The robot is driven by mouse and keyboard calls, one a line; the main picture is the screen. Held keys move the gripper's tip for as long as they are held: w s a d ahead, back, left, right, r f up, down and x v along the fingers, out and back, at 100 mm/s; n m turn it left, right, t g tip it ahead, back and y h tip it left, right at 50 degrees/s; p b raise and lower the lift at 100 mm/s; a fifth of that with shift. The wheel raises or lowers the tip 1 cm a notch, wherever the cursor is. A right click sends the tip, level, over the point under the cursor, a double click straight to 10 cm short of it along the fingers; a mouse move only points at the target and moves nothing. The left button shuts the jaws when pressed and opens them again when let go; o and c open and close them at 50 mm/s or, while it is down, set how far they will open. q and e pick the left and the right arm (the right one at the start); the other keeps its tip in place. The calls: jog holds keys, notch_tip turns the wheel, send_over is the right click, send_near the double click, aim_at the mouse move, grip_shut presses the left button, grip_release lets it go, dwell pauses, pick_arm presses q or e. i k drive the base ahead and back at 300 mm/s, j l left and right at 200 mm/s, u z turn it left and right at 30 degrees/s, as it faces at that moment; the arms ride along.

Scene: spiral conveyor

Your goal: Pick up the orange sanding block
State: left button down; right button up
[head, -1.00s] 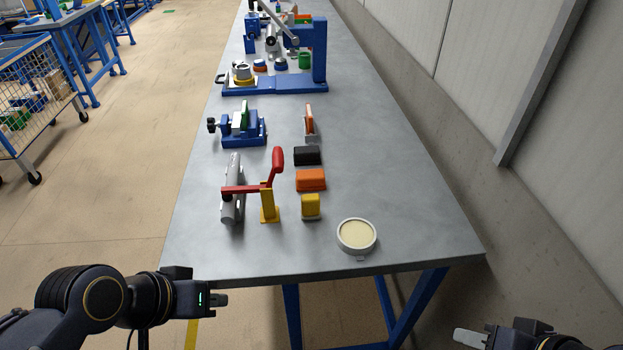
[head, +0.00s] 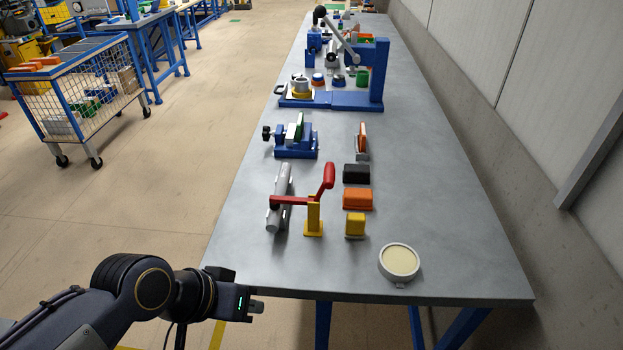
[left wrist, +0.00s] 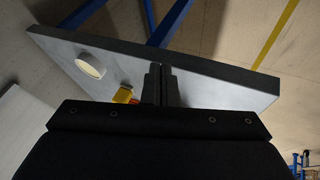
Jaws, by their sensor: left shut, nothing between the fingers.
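The orange sanding block (head: 357,199) lies on the grey workbench (head: 440,220), between a black block (head: 356,174) behind it and a yellow block (head: 355,225) in front of it. My left gripper (head: 258,299) is shut and empty at the bench's near left corner, well apart from the block. In the left wrist view the shut fingers (left wrist: 163,84) show against the bench, with the yellow block (left wrist: 123,94) beside them and a bit of orange-red next to it. My right gripper is out of view.
A round cream-topped tin (head: 399,262) is at front right. A blue vise (head: 297,140) and a blue press (head: 372,75) are farther back. A wire cart (head: 90,105) stands left.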

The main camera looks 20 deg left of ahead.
aim_at(353, 199)
jog(key=j+z, duration=0.4)
jog(key=j, duration=0.15)
jog(key=k+j+z, duration=0.1)
jog(key=j+z, duration=0.3)
jog(key=k+j+z, duration=0.2)
jog(key=j+z, duration=0.2)
jog(key=j, duration=0.15)
jog(key=i+l, duration=0.65)
jog(key=l, duration=0.1)
